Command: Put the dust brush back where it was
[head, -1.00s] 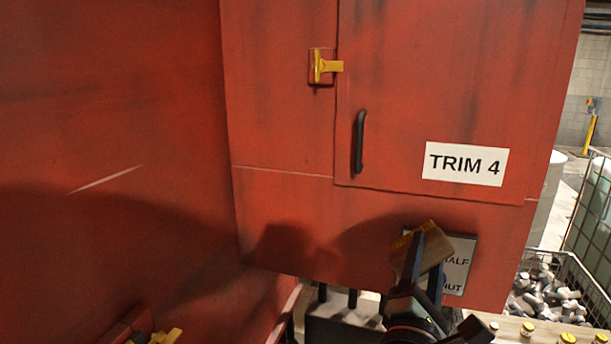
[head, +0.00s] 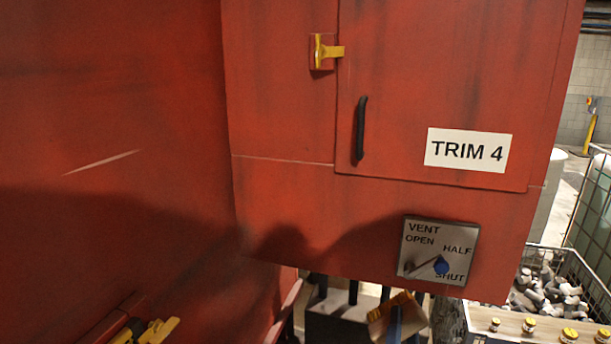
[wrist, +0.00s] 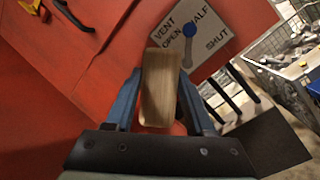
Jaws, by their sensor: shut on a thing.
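The dust brush is a pale wooden block with a yellow edge (head: 390,312). It shows at the bottom of the head view, below the red cabinet's lower edge. My gripper (wrist: 162,88) is shut on it; in the wrist view the brush (wrist: 160,75) stands between the two blue fingers. In the head view only a bit of my gripper (head: 396,324) shows, partly cut off by the frame's bottom edge. Bristles cannot be made out clearly. I cannot tell which spot the brush came from.
The red cabinet (head: 270,120) has a TRIM 4 label (head: 468,150), a black handle (head: 361,128) and a yellow latch (head: 323,52). A vent plate (head: 425,235) with a blue knob (head: 441,266) is near the brush. Bottom right are a ledge with yellow-capped items (head: 528,326) and a wire basket (head: 545,280).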

